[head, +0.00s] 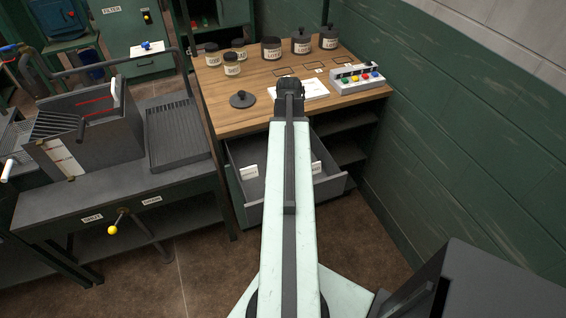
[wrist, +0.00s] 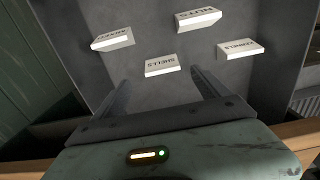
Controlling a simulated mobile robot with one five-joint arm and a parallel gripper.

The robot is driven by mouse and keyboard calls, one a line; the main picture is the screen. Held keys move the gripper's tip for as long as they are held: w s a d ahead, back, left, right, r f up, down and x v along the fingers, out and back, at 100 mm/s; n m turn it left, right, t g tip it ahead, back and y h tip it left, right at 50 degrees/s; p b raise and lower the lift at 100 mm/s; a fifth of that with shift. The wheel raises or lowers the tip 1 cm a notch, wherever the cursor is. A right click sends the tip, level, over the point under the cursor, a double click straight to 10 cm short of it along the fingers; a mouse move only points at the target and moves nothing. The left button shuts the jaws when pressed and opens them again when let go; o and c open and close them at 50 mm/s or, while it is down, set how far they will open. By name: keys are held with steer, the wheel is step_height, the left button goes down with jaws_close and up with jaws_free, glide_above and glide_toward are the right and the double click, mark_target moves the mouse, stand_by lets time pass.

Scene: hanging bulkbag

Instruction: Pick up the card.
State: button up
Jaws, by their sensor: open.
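Several white label cards lie in the open grey drawer (head: 285,200); in the wrist view they have upside-down black print. One that appears to read SHELLS (wrist: 161,66) is nearest my gripper (wrist: 160,82). The others are at the left (wrist: 112,39), top (wrist: 197,19) and right (wrist: 240,48). I cannot tell which is the task's card. In the head view, two white cards (head: 249,172) (head: 317,168) show in the drawer; my arm covers its middle. My gripper is open and empty, its two dark fingers apart, pointing towards the SHELLS card without visibly touching it.
The wooden worktop (head: 215,100) above the drawer holds jars (head: 271,48), a dark lid (head: 242,99), a white sheet (head: 312,88) and a button box (head: 357,78). A green wall (head: 450,110) is at the right. A metal bench (head: 110,200) stands at the left.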

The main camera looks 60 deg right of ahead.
steer(key=f+b, duration=0.4)
steer(key=f, duration=0.1)
steer(key=f+b, duration=0.2)
steer(key=b, duration=0.1)
steer(key=shift+w+f, duration=0.25)
steer(key=shift+f, duration=0.15)
steer(key=shift+r, duration=0.15)
steer(key=c, duration=1.4)
